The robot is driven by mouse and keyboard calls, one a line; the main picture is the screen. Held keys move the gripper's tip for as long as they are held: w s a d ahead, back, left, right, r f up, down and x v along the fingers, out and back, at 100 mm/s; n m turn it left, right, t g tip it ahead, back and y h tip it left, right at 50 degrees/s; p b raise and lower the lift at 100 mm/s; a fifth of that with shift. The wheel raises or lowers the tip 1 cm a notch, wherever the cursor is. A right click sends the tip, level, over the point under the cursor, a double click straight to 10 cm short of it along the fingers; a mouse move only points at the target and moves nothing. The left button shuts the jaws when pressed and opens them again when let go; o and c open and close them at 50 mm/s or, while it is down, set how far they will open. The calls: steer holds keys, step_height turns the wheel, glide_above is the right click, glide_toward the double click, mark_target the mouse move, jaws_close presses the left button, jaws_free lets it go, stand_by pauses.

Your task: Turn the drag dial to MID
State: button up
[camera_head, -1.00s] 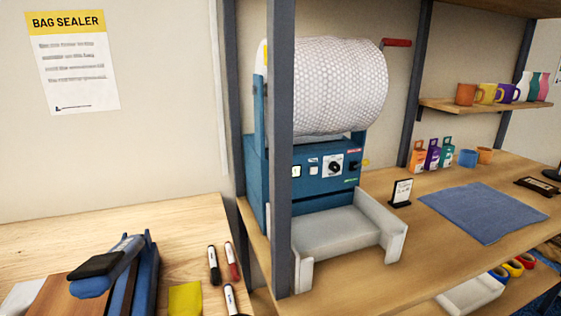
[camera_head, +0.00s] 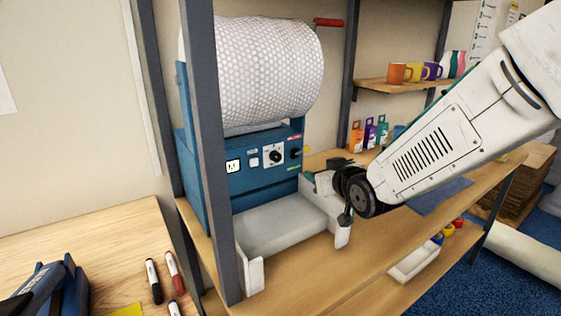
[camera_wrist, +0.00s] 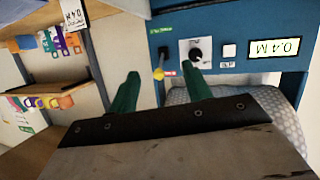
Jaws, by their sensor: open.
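The blue dispenser (camera_head: 215,180) carries a big roll of bubble wrap (camera_head: 255,70) on top. Its front panel has the drag dial (camera_head: 274,154), a black knob on a white plate. In the wrist view, which is upside down, the dial (camera_wrist: 196,53) sits just beyond the tip of the right-hand green finger. I cannot read its pointer setting. My gripper (camera_head: 318,172) is open and empty, in front of the panel's right part. In the wrist view my gripper (camera_wrist: 163,76) has its fingers apart, with the yellow knob (camera_wrist: 158,73) showing between them.
A lit display (camera_wrist: 275,47) reads 0.4 M. A black switch (camera_wrist: 164,51) is beside the dial. A grey post (camera_head: 213,150) stands in front of the dispenser's left side. A pale tray (camera_head: 280,228) lies below the panel. Small boxes (camera_head: 368,134) stand behind my arm.

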mark_target(278, 158)
steer(key=w+a+y, duration=0.1)
steer(key=w+a, duration=0.2)
steer(key=w+a+n+t+y, duration=0.1)
steer(key=w+a, duration=0.2)
steer(key=a, duration=0.1)
steer(key=w+a+f+t+y, duration=0.1)
steer(key=w+a, duration=0.1)
steer(key=a, duration=0.1)
steer(key=shift+w+a+n+y, duration=0.3)
steer(key=shift+w+a, duration=0.05)
steer(key=shift+w, duration=0.05)
steer(key=shift+c, duration=0.3)
steer(key=c, duration=0.9)
